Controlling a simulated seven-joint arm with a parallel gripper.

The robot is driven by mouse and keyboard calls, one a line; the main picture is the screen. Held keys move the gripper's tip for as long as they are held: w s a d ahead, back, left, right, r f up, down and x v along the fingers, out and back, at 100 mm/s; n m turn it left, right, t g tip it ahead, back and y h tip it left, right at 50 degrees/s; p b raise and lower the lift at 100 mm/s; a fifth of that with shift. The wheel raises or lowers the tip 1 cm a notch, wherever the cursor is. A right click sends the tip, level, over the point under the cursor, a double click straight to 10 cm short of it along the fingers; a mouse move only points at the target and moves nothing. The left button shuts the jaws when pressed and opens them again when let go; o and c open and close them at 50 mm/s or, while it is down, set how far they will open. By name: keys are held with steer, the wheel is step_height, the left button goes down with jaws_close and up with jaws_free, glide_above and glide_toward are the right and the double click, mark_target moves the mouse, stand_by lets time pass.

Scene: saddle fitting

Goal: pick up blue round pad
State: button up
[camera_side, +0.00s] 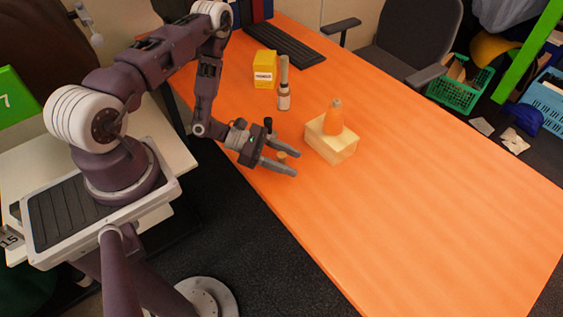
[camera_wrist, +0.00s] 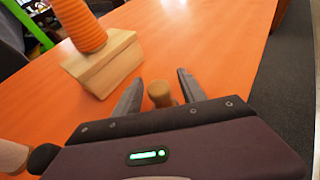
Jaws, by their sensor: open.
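I see no blue round pad in either view. My gripper (camera_side: 298,164) is open, low over the near edge of the orange table. In the wrist view its two fingers (camera_wrist: 160,76) are spread apart. A small tan round piece (camera_side: 281,156) is between the fingers. In the wrist view it looks like a short upright cylinder (camera_wrist: 161,93) with a gap on both sides; its lower part is hidden by my gripper. A pale wooden block (camera_side: 328,146) with a sloped top stands just beyond the fingers. An orange ribbed piece (camera_side: 334,118) stands on the block.
A bottle with a tall pale top (camera_side: 284,97) and a yellow labelled box (camera_side: 264,70) stand farther back on the table (camera_side: 430,210). A black keyboard (camera_side: 287,46) lies at the back. The table's right part is clear. An office chair (camera_side: 410,45) is at the far side.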

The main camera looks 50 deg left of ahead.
steer(key=shift+w+d+f, duration=0.15)
steer(key=shift+w+d, duration=0.15)
steer(key=shift+d, duration=0.05)
jaws_close()
